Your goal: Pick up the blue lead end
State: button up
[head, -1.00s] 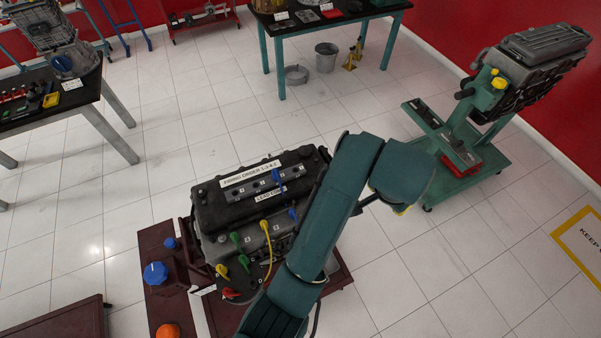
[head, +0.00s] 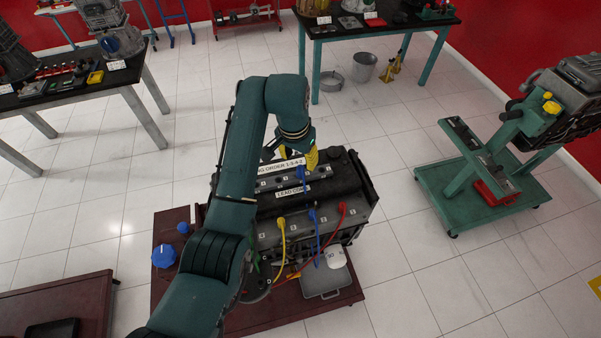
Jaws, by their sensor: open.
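A blue lead end (head: 301,173) stands upright on the dark engine cover, in the row by the "LEAD COMB" label. A second blue boot (head: 312,215) is lower on the engine's near side, with a blue lead running down from it. My gripper (head: 299,156) is at the cover's far edge, just above and behind the upper blue end in the picture. Its yellow parts point down; it is open and holds nothing that I can see.
A yellow boot (head: 281,223) and a red boot (head: 343,208) flank the lower blue one. My arm hides the engine's left side. A green engine stand (head: 470,190) is at right, with clear floor between.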

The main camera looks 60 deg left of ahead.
aim_at(300, 167)
jog(key=f, duration=0.2)
jog(key=f+p, duration=0.1)
jog(key=f, duration=0.3)
jog(key=shift+w+a+f, duration=0.3)
jog(key=shift+w, duration=0.05)
grip_shut()
